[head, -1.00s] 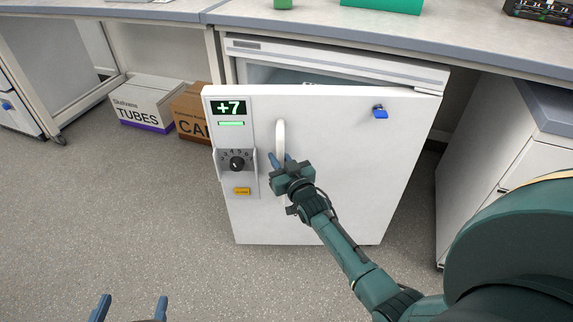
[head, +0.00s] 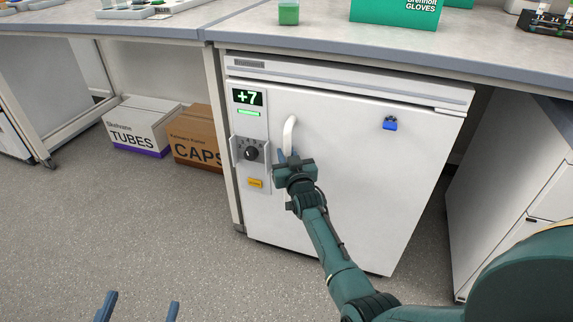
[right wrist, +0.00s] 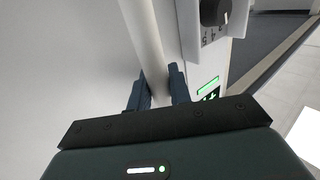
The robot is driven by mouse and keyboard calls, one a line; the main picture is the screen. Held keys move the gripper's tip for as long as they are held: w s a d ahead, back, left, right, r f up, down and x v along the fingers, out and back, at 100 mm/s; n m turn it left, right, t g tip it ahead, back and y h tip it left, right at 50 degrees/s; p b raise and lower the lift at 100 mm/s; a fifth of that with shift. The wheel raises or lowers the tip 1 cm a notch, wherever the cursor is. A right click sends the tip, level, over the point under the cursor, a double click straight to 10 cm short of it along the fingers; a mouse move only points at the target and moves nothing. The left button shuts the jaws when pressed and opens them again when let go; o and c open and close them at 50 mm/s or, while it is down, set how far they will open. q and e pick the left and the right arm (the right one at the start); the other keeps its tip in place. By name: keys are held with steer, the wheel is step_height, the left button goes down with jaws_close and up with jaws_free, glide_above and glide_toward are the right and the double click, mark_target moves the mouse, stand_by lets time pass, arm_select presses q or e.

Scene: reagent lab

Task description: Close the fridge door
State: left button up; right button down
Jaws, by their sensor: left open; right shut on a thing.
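The white fridge door (head: 350,190) stands under the bench, nearly or fully flush with the fridge body (head: 350,83); I cannot tell whether a thin gap is left. Its upright white handle (head: 289,134) is near the door's left side, and shows in the right wrist view (right wrist: 146,40). My right gripper (head: 286,158) is shut on the handle's lower part; its fingers (right wrist: 158,90) sit on both sides of the bar. My left gripper (head: 140,306) is open and empty above the floor, at the bottom edge of the head view.
A display reading +7 (head: 247,97) and a dial (head: 250,153) are beside the handle. A blue lock (head: 390,124) is at the door's upper right. Boxes of tubes (head: 143,127) and caps (head: 197,138) stand left of the fridge. The floor in front is clear.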

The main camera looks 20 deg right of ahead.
steer(key=shift+d, duration=0.4)
arm_select(q)
steer(key=shift+s, duration=0.1)
arm_select(e)
steer(key=c, duration=1.3)
jaws_free()
arm_select(q)
steer(key=shift+r, duration=0.1)
arm_select(e)
steer(key=shift+r, duration=0.1)
steer(key=shift+s, duration=0.1)
